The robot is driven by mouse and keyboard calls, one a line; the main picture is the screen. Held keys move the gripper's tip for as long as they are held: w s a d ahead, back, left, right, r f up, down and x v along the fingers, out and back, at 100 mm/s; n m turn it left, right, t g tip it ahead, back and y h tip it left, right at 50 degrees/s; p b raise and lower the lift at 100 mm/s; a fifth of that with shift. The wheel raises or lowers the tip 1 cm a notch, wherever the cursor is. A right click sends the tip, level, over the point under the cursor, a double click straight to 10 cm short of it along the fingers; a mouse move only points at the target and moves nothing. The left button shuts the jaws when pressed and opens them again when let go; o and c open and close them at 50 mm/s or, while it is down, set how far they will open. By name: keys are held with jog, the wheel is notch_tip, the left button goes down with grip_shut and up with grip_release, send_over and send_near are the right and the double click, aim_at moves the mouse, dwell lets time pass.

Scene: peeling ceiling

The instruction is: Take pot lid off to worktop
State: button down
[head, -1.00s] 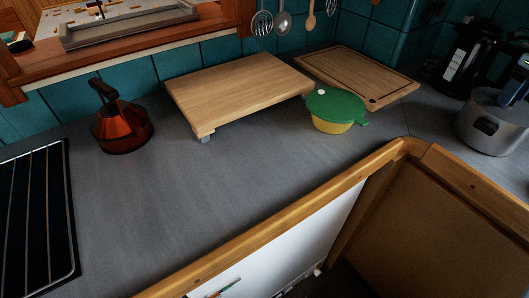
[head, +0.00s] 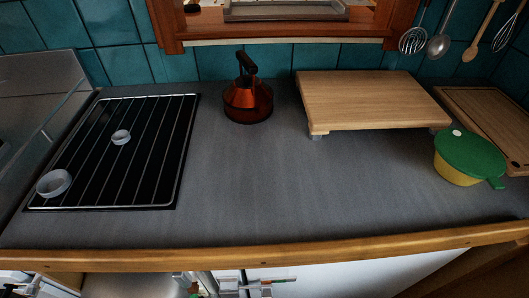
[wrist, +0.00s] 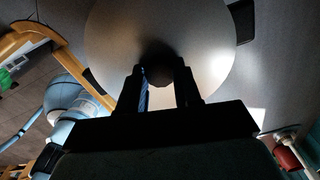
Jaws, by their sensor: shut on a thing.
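In the wrist view, the pot lid (wrist: 110,45) is a round, grey metallic disc that fills the upper middle. My gripper (wrist: 160,88) is shut on the dark knob at its middle. Dark pieces show at the disc's left and right edges; I cannot tell whether they are pot handles, or whether the lid touches a pot. The worktop (head: 270,185) is grey, with a wide bare area in the middle.
A black hob (head: 90,165) with two small pale round items lies left. A red-brown kettle (head: 247,102) stands at the back. A raised wooden board (head: 365,100), a green-lidded yellow pot (head: 468,155) and a flat cutting board (head: 500,115) are right.

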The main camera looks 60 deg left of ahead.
jog(key=shift+w+r, duration=0.15)
jog(key=shift+r, duration=0.45)
jog(key=shift+r, duration=2.45)
